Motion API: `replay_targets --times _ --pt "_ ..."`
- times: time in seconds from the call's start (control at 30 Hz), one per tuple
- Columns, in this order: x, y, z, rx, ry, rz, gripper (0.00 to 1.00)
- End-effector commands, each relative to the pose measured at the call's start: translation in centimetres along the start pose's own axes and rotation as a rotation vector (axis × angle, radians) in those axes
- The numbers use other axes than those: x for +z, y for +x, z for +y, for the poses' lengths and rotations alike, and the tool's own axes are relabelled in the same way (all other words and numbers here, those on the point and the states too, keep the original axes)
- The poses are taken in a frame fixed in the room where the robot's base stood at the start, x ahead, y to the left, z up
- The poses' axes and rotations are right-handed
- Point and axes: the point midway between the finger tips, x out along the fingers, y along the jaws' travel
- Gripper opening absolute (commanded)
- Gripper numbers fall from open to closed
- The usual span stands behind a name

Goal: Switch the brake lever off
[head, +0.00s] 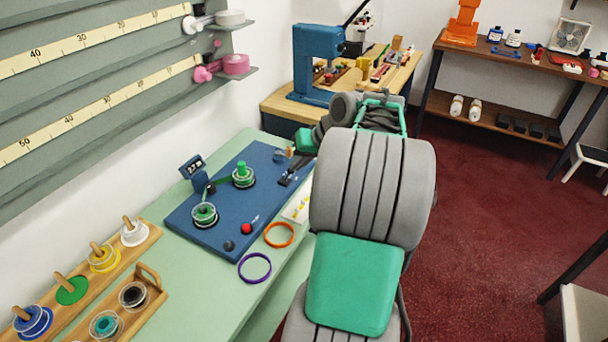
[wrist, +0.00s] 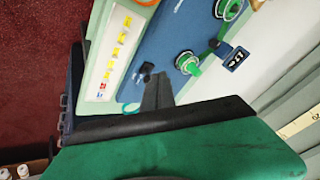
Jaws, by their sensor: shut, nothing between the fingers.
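The blue winding board (head: 215,228) lies on the pale green counter. A small black part that looks like the brake lever (wrist: 146,70) stands on the board near its edge in the wrist view; whether it is on or off cannot be told. My gripper (wrist: 157,78) is shut and empty, its dark fingertips right beside that black part. I cannot tell whether they touch. In the head view my gripper (head: 289,179) is low over the board's right end, and the lever is hard to separate from the dark fingers.
Green-wound spools (head: 243,175) and a counter box (head: 192,166) stand on the board, with a red button (head: 247,228) and a dark knob (head: 229,245). Orange (head: 279,235) and purple (head: 255,268) rings lie in front. A card with yellow pieces (wrist: 117,50) lies beside the board.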

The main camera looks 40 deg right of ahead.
Motion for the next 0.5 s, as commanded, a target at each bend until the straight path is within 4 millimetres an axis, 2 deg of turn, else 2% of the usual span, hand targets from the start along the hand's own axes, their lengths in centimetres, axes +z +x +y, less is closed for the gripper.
replay_targets --times 0.03,0.1,0.2,0.5 --pt "-0.3 -0.4 4.2 -0.011 0.05 0.035 0.0" --pt "-0.7 -1.4 7.8 -0.028 0.086 0.075 0.0" --pt "-0.7 -2.3 10.3 -0.043 0.111 0.104 0.0" --pt "-0.7 -2.6 10.6 -0.045 0.113 0.111 0.0"
